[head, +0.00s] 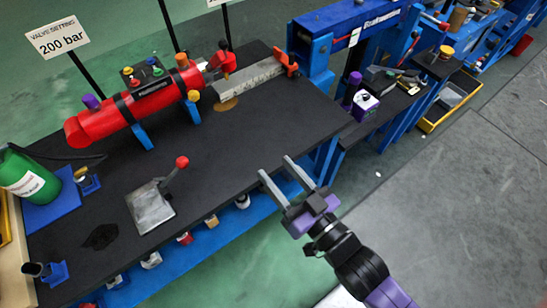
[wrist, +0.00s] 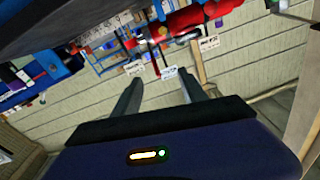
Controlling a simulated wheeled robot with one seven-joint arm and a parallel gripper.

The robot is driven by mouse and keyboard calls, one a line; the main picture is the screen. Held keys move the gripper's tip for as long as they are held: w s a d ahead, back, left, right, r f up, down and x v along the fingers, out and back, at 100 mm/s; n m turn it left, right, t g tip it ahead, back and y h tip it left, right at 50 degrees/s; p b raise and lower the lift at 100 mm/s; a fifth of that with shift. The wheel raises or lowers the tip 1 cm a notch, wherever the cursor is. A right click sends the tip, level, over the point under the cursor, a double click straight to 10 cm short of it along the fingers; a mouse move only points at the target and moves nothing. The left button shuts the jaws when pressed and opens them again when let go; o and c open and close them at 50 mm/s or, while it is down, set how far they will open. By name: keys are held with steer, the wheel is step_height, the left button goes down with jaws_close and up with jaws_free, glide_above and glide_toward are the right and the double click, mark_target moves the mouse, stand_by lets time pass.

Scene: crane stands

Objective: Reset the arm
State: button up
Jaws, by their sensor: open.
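My gripper (head: 279,174) is open and empty in the head view. It hangs in front of the dark workbench's near right edge, with its two grey fingers pointing up and left toward the bench. In the wrist view my gripper (wrist: 160,92) shows its two fingers spread apart with nothing between them. Beyond them are a pale panelled wall (wrist: 240,70) and part of the bench equipment, seen tilted. My dark and purple arm reaches in from the lower right of the head view.
The workbench (head: 235,150) carries a red cylinder (head: 135,103), a metal plate with a red-knobbed lever (head: 150,207) and a green bottle (head: 30,175) at left. A "200 bar" sign (head: 57,38) stands behind. A yellow-edged tray (head: 455,98) lies at right. Open floor (head: 440,200) spreads at right.

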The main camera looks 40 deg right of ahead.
steer(key=s+r+n+g, duration=0.1)
steer(key=s+r+g, duration=0.1)
steer(key=s, duration=1.8)
steer(key=shift+s+d+n+g, duration=0.15)
steer(key=shift+s+n+g, duration=0.25)
steer(key=shift+g, duration=0.5)
steer(key=shift+w, duration=0.15)
